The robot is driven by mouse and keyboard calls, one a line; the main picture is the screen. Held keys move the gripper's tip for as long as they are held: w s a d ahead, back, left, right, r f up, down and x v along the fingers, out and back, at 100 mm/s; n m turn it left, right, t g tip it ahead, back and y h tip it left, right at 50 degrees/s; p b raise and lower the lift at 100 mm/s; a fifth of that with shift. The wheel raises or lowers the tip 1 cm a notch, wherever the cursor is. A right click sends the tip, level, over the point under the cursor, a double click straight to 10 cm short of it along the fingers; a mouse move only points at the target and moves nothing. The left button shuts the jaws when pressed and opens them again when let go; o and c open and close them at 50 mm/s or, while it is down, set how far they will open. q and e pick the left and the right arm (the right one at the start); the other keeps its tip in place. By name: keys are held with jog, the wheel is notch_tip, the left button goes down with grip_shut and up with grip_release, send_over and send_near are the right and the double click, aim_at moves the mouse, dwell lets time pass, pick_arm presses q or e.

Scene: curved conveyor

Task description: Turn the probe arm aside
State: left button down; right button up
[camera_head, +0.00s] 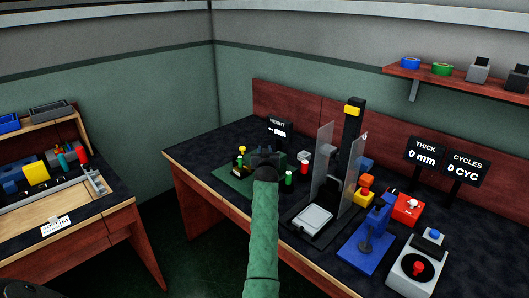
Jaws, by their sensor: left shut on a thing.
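A height gauge stands at the back left of the right-hand bench, on a green base plate (228,177) with a small yellow-topped post (241,150). The HEIGHT display (279,129) stands behind it. My left gripper (266,153) is over the right side of this gauge, at the end of my green-sleeved arm. It is shut on the probe arm. The gripper and sleeve hide most of the probe arm, so its exact angle cannot be told. My right gripper is not in view.
A press with clear side guards (322,160) stands right of the gauge. Green (289,178) and red-topped (304,166) small parts stand close beside my gripper. A blue stand (367,244), a red box (407,209) and a red-button unit (417,268) fill the right side.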

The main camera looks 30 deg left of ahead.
pick_arm(q)
jog(key=c, duration=1.1)
grip_release()
jog(key=shift+d, duration=0.1)
jog(key=shift+c, duration=0.2)
jog(key=b+v, duration=0.1)
jog(key=v, duration=0.7)
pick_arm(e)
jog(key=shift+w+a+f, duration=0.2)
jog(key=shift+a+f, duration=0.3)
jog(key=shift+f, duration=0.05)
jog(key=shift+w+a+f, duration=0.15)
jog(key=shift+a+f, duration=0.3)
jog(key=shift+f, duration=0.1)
pick_arm(q)
jog(key=shift+w, duration=0.15)
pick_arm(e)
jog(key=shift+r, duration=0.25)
pick_arm(q)
jog(key=shift+f, duration=0.1)
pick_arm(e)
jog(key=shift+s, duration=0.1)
